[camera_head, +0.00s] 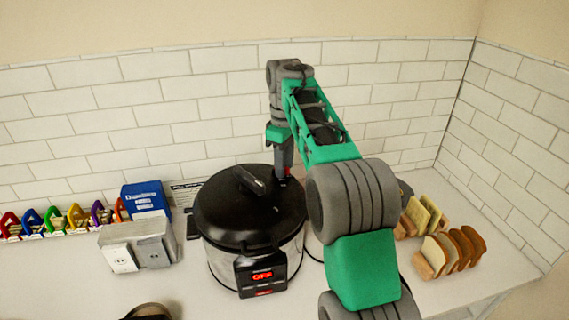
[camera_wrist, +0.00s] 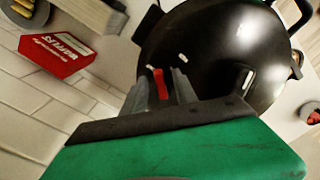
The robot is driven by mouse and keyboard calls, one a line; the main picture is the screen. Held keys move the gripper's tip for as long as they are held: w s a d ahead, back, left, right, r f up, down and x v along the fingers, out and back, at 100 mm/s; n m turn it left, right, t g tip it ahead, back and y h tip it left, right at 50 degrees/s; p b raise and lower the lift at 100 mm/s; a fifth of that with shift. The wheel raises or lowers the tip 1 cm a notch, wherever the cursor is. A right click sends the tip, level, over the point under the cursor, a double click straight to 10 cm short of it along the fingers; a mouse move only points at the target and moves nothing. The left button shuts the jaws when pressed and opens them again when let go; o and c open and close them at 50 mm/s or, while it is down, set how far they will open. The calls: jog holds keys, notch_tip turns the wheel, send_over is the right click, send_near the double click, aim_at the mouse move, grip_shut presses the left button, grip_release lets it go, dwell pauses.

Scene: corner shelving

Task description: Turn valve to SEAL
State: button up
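The pressure cooker (camera_head: 225,262) stands on the counter with its black lid (camera_head: 235,212) on; its front display is lit and reads OFF. In the wrist view the dark lid (camera_wrist: 215,55) fills the upper right. The small red valve (camera_wrist: 159,82) shows between my gripper's two grey fingers. My gripper (camera_wrist: 160,88) is open, with one finger on each side of the valve; I cannot tell whether either touches it. In the head view my gripper (camera_head: 285,172) points down at the lid's back right edge, and the valve is mostly hidden there. Its setting cannot be read.
A blue box (camera_head: 146,198) and a white outlet block (camera_head: 135,249) stand left of the cooker. Coloured clips (camera_head: 60,219) line the wall. Bread slices in racks (camera_head: 450,250) stand at right. A red box (camera_wrist: 58,52) shows in the wrist view. Tiled walls close the back and right.

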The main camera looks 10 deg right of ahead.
jog(key=shift+c, duration=0.5)
grip_shut()
jog(key=shift+m, duration=0.3)
jog(key=m, duration=0.3)
jog(key=a+m, duration=0.1)
jog(key=shift+s+r, duration=0.1)
jog(key=shift+s, duration=0.2)
jog(key=m, duration=0.2)
jog(key=a+m, duration=0.1)
jog(key=m, duration=0.2)
jog(key=shift+s, duration=0.1)
jog(key=shift+m, duration=0.3)
jog(key=shift+o, duration=0.5)
grip_release()
